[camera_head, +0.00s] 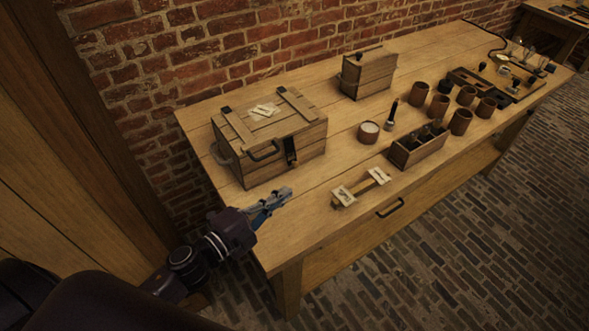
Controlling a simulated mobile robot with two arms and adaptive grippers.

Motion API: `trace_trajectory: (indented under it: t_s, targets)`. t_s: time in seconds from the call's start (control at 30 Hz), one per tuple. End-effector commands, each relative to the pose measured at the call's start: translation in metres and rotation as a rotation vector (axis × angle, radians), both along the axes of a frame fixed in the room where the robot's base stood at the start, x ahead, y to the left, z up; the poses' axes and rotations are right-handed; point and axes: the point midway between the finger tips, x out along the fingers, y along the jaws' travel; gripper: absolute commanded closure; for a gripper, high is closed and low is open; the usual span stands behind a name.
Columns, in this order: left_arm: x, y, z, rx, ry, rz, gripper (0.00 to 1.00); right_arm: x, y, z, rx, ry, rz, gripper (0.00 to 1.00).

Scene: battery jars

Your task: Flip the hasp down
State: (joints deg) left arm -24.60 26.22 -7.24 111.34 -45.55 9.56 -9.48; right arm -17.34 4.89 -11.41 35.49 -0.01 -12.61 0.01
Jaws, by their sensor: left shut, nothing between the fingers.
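A wooden chest (250,165) with a closed, slatted lid stands at the left end of the bench. My right gripper is not in view.
The wooden bench (320,205) holds a smaller wooden box (368,75), a small rack with white ends (361,187), a white-topped jar (369,132), a bottle crate (418,148) and several brown cups (460,121). A brick wall stands behind. The bench around the gripper is clear.

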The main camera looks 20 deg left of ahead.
Motion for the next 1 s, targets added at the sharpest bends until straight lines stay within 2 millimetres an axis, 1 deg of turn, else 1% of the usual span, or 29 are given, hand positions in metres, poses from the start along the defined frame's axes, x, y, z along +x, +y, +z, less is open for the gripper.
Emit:
trace_trajectory:
  t_s: [0.03,0.07,0.17,0.27,0.37,0.4,0.5,0.63,0.8,1.0]
  targets:
    - [0.010,-0.004,0.003,-0.001,-0.002,0.002,1.00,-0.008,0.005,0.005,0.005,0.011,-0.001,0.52]
    - [0.015,-0.006,0.003,-0.001,-0.002,0.002,1.00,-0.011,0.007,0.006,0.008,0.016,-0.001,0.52]
    - [0.032,-0.013,0.001,-0.002,-0.002,0.002,1.00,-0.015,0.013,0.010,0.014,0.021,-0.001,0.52]
    - [0.049,-0.022,0.000,-0.002,-0.002,0.002,1.00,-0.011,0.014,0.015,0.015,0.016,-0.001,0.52]
    - [0.065,-0.029,-0.001,-0.002,-0.002,0.001,1.00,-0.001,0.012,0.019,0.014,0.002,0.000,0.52]
    - [0.070,-0.023,-0.006,0.001,0.001,0.005,1.00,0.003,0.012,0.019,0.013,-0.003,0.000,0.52]
    - [0.077,-0.011,-0.010,-0.001,0.002,0.004,1.00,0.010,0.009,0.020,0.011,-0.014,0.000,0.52]
    - [0.084,-0.002,-0.014,0.000,0.001,0.003,1.00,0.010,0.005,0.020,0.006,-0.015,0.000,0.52]
    - [0.087,0.002,-0.015,-0.001,0.001,0.002,1.00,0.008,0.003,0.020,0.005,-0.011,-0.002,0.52]
    - [0.087,0.002,-0.015,-0.001,0.001,0.001,1.00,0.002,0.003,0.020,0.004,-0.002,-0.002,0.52]
